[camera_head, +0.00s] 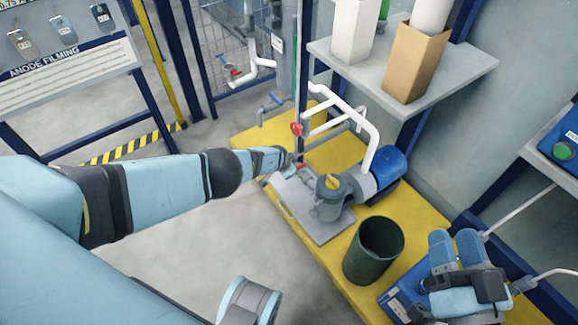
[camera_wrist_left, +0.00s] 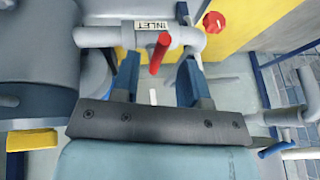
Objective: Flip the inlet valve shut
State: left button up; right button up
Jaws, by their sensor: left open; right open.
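The inlet valve shows in the left wrist view as a red lever (camera_wrist_left: 160,54) on a grey pipe with an INLET label (camera_wrist_left: 152,26). The lever sticks out from the pipe toward the camera. My left gripper (camera_wrist_left: 157,70) is open, with one blue finger on either side of the lever. I cannot tell whether either finger touches it. In the head view my left gripper (camera_head: 287,160) is at the pump's near pipework, and the inlet lever cannot be made out clearly. My right gripper (camera_head: 456,245) is open and empty at the lower right.
The pump (camera_head: 328,200) with its blue motor (camera_head: 388,166) stands on a yellow platform (camera_head: 428,215). A dark green bin (camera_head: 374,252) is beside it. A red knob (camera_wrist_left: 214,22) sits near the inlet pipe. White pipes (camera_head: 372,130) rise behind. A shelf (camera_head: 455,75) holds containers.

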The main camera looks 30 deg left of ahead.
pick_arm(q)
jog(key=p+v, duration=1.1)
jog(key=p, duration=0.2)
pick_arm(e)
jog(key=s+d+f+g+h, duration=0.2)
jog(key=d+f+g+h, duration=0.3)
jog(key=f, duration=0.4)
jog(key=shift+s+d+g, duration=0.4)
jog(key=shift+d, duration=0.25)
pick_arm(q)
jog(key=shift+s, duration=0.1)
